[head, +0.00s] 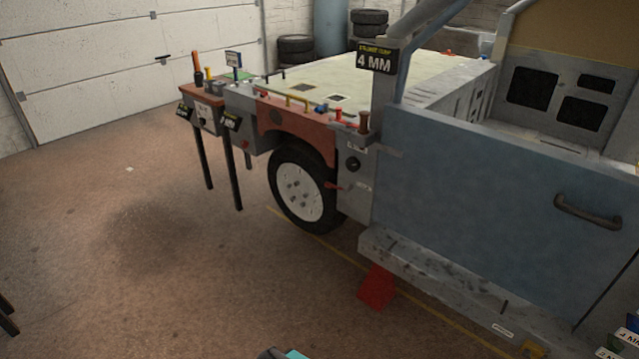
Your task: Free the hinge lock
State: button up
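A vehicle frame with a blue door (490,210) stands at the right, and the door looks closed. On the grey panel at the door's front edge are a round black knob (352,164) and a small red lever (334,185), which sits beside the wheel. A grey bracket (386,150) lies at the door's upper front edge. I cannot tell which of these parts is the hinge lock. The fingers of my gripper are not in view; only a dark and teal shape shows at the bottom edge.
A red wedge (376,288) stands on the floor below the grey sill (440,285). The wheel (300,190) stands left of the panel. A small tool table (203,92) is at the front left.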

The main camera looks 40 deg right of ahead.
aim_at(349, 188)
jog(key=i, duration=0.9)
jog(key=z, duration=0.05)
